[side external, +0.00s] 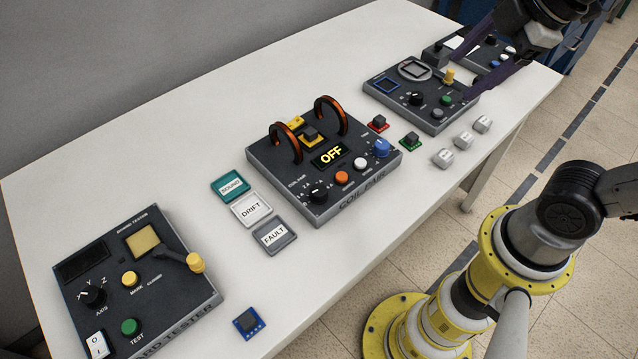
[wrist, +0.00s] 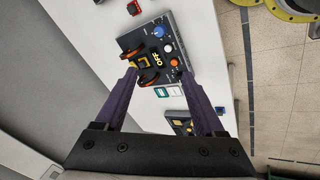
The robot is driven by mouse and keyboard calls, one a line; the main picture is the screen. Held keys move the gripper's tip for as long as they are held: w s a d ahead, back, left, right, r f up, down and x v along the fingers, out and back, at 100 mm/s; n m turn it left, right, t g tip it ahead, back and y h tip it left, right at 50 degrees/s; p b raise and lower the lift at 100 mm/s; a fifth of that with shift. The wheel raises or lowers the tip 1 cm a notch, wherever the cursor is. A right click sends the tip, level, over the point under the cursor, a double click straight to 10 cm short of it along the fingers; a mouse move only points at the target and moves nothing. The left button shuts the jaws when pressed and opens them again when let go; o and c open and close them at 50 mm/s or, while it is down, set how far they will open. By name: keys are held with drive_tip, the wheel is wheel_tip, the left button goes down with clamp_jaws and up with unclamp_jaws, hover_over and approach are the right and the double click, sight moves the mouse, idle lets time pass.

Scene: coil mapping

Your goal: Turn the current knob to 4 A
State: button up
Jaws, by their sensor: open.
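The COIL PAIR box (side external: 372,190) is dark grey, with two copper coils (side external: 333,116) and a lit display (side external: 330,155) reading OFF. At its front left corner is a black knob (side external: 318,195) with small A marks around it; its exact setting is too small to read. A blue knob (side external: 381,148) is at its right end. In the side view my gripper (side external: 467,64) is open, high at the upper right, well away from the black knob. In the wrist view the box (wrist: 184,43) lies beyond the open fingers (wrist: 158,74); the right finger seems to hide the black knob.
A tester box (side external: 190,290) with a yellow-tipped lever stands at the left. SOUND, DRIFT and FAULT tiles (side external: 252,208) lie beside the coil box. Another instrument box (side external: 445,122) stands at the right, near several small light blocks (side external: 463,141). The front table strip is mostly clear.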

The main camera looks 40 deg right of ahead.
drive_tip(key=w+a+n+g, duration=0.1)
drive_tip(key=w+a+n, duration=0.2)
drive_tip(key=w+n, duration=0.25)
drive_tip(key=n+g, duration=0.4)
drive_tip(key=n, duration=0.6)
hover_over(319, 189)
wheel_tip(319, 189, down, 12)
drive_tip(key=shift+m, duration=0.25)
wheel_tip(319, 189, down, 14)
drive_tip(key=shift+r, duration=0.15)
drive_tip(key=shift+c, duration=0.3)
clamp_jaws()
